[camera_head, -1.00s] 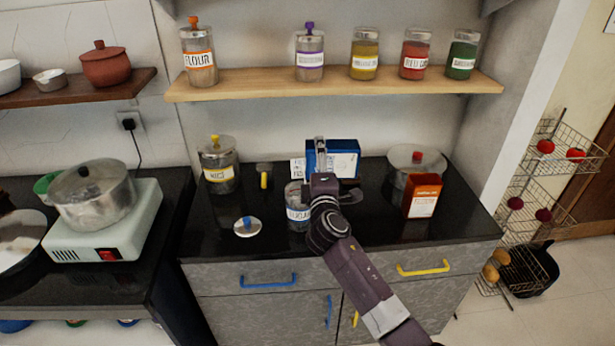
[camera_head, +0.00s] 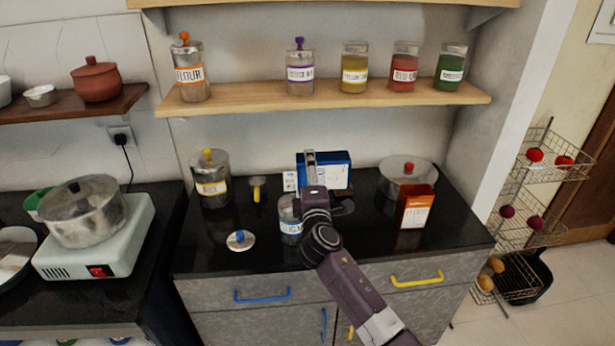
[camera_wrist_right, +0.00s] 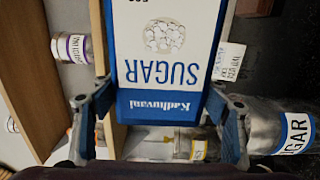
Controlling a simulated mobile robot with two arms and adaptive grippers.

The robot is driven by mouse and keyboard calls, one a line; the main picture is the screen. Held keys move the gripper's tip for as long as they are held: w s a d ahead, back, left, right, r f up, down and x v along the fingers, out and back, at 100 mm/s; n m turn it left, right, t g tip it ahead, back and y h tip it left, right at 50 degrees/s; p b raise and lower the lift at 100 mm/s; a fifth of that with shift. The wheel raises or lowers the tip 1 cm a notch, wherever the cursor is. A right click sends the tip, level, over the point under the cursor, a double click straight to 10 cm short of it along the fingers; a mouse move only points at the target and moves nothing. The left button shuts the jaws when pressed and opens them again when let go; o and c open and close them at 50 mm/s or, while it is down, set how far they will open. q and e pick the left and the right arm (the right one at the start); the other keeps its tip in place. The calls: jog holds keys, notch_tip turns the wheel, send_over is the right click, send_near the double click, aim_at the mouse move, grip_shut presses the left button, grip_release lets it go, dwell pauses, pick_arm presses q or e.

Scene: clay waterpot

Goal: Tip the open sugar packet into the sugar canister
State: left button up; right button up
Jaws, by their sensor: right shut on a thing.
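The sugar packet, blue and white, is in my right gripper (camera_head: 311,168), above the back of the counter. In the right wrist view the packet (camera_wrist_right: 165,45) fills the upper middle, its SUGAR print facing the camera, between the two fingers (camera_wrist_right: 166,105). In the head view the packet (camera_head: 338,172) is partly behind the gripper. The sugar canister (camera_head: 288,222), glass with a blue-lettered label, stands on the counter just left of and below my right gripper, partly hidden by it. It also shows at the right of the wrist view (camera_wrist_right: 275,125). The packet's opening is hidden. My left gripper is out of view.
A round lid with a blue knob (camera_head: 240,241) lies left of the canister. A rice jar (camera_head: 210,182) stands behind it. A shelf (camera_head: 330,98) with several jars is above.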

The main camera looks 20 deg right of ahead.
jog(key=shift+w+a+r+n+p, duration=0.15)
jog(key=shift+a+r+n+p, duration=0.2)
jog(key=shift+n+p, duration=0.35)
dwell(2.5)
